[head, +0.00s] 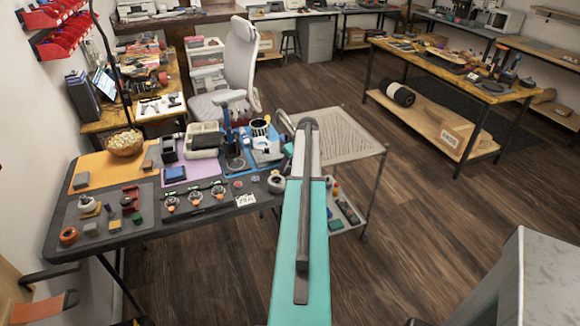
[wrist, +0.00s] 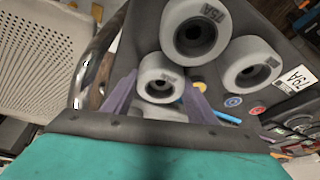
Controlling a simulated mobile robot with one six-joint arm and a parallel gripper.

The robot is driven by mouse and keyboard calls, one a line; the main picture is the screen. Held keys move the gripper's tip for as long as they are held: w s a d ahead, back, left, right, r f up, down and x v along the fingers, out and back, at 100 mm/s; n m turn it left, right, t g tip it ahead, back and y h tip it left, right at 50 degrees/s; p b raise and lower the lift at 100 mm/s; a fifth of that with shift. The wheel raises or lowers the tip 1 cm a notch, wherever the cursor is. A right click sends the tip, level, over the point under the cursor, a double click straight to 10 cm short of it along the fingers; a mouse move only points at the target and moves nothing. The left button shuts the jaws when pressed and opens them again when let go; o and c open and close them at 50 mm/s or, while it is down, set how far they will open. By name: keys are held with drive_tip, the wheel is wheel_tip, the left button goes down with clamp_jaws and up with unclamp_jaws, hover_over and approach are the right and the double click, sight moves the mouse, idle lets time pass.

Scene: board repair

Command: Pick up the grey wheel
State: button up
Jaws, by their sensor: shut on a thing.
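My gripper (wrist: 161,82) shows in the wrist view, its two purplish fingers on either side of a grey wheel (wrist: 148,80) with a dark hub hole. It is shut on this wheel. Another grey wheel (wrist: 166,113) lies close below it in the picture, partly hidden by my gripper's body. In the head view a pale grey wheel (head: 276,182) shows at the table's right end beside my teal arm, which hides my gripper.
The dark worktable (head: 150,228) carries mats, small parts and a label card (head: 245,200); the card also shows in the wrist view (wrist: 297,79). A wire-topped cart (head: 345,135) stands right of the table. A wooden bench (head: 450,68) is farther right, with open floor between.

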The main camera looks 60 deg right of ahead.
wheel_tip(320, 180, up, 10)
drive_tip(key=b, duration=0.2)
drive_tip(key=shift+f, duration=0.15)
idle(0.8)
